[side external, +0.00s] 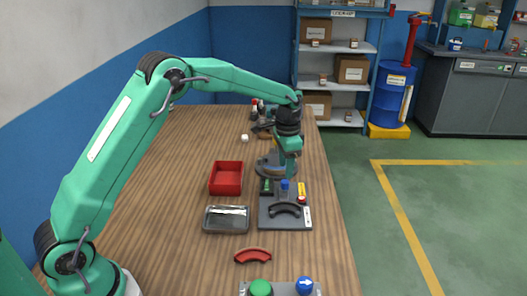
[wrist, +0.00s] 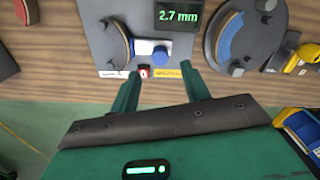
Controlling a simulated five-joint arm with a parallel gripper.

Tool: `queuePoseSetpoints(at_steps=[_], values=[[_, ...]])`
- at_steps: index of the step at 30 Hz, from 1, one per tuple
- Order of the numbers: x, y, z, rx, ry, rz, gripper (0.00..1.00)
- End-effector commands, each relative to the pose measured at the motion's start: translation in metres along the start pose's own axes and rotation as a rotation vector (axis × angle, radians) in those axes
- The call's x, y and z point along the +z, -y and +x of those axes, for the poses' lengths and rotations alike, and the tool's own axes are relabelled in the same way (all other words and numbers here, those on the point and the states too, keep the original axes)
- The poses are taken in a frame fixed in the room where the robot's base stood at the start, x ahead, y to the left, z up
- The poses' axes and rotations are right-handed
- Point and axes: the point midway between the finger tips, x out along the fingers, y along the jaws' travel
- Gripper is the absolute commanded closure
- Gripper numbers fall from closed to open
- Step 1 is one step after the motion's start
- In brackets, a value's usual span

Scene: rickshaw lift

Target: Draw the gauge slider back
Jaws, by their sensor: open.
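The gauge is a grey plate (side external: 292,223) on the wooden table, with a dark curved piece (side external: 284,209) on it. In the wrist view its plate (wrist: 97,50) carries a small display (wrist: 178,14) reading 2.7 mm. The gauge slider, white with a blue knob (wrist: 160,53), lies beside the curved piece; the blue knob also shows in the side view (side external: 284,185). My gripper (wrist: 161,78) is open, its two fingertips apart just short of the slider. It holds nothing; I cannot tell its height above the plate.
A round grey stand with a curved blue-edged part (wrist: 232,38) is close beside the gauge. A red tray (side external: 226,178), a metal tray (side external: 227,219) and a red curved piece (side external: 253,256) lie nearby. The table's right edge is near; bare wood lies left of the trays.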

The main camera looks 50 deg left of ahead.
Motion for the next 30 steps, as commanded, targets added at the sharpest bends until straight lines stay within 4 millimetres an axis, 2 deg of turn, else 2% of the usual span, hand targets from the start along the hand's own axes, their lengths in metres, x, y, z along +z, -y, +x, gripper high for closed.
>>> queuePoseSetpoints(at_steps=[3,12,24,25,30], values=[[0.001,0.000,0.017,0.002,0.004,0.000,0.54],[0.000,0.000,0.047,0.001,0.001,0.000,0.54],[0.000,0.000,0.054,0.000,0.000,0.000,0.54],[0.000,0.000,0.054,0.000,0.000,0.000,0.55],[0.000,0.000,0.053,0.000,0.000,0.000,0.89]])
